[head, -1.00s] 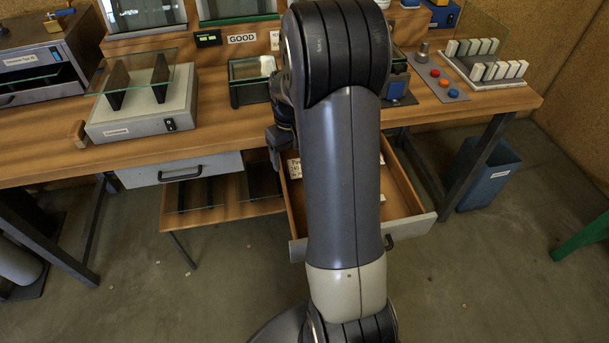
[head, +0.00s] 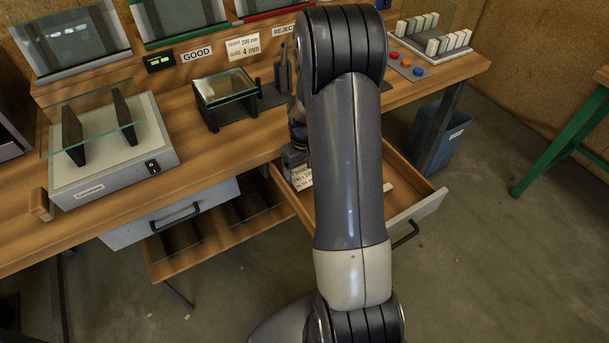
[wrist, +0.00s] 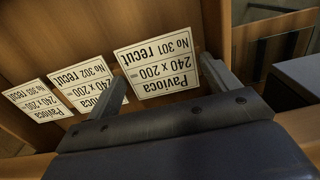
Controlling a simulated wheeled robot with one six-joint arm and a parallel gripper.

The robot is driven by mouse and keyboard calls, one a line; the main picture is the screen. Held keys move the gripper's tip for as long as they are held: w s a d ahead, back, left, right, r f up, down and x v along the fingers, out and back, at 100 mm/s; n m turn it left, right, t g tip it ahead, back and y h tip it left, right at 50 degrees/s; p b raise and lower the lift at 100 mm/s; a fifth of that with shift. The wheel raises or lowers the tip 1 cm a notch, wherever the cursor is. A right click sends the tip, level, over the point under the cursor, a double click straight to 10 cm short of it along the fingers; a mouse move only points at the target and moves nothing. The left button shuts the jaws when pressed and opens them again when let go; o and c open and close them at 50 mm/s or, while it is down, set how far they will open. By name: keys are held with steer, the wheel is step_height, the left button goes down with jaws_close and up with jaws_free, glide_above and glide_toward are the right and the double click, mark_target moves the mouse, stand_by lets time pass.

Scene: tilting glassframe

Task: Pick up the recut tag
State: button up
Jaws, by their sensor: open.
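Several white recut tags with black print lie in an open wooden drawer. In the wrist view, the largest, "Pavioca 240 x 200, No 301 recut" (wrist: 157,66), appears upside down between my open fingers. My gripper (wrist: 162,82) is empty, with one finger on each side of that tag; its exact height above it is unclear. The left finger partly covers the "No 302 recut" tag (wrist: 88,86). Another recut tag (wrist: 35,101) lies farther left, its number hard to read. In the head view, my arm hides most of the gripper, and a tag (head: 301,178) shows beside it.
The open drawer (head: 420,208) sticks out below the workbench (head: 200,150); its walls surround the tags. On the bench are a grey glass stand (head: 110,160), a small black glass frame (head: 226,98) and colored buttons (head: 406,63). A blue bin (head: 440,135) stands right.

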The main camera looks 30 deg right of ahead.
steer(key=shift+f, duration=0.1)
steer(key=c, duration=0.6)
